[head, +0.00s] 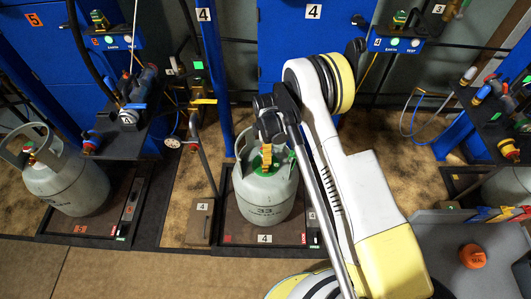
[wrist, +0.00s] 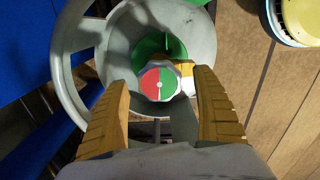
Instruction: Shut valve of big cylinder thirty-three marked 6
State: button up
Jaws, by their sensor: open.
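A big grey cylinder (head: 264,205) marked 33 stands upright on the scale platform (head: 290,236) labelled 4; I see no 6 on it. Its ring collar (wrist: 68,75) surrounds the top in the wrist view. Inside the collar is the valve (wrist: 160,86), with a round red and green face, a green part behind it and a yellow-white piece on its right. My gripper (wrist: 162,78) is open, with one orange finger on each side of the valve face. Contact with the valve cannot be told. In the head view my gripper (head: 266,158) is over the cylinder top, partly hidden by my arm.
Another grey cylinder (head: 68,182) stands on a scale at the left. An orange ball-like object (head: 472,256) lies on a grey tray at right. Blue panels close the back.

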jog(key=shift+f, duration=0.15)
jog(key=shift+c, duration=0.3)
jog(key=c, duration=1.1)
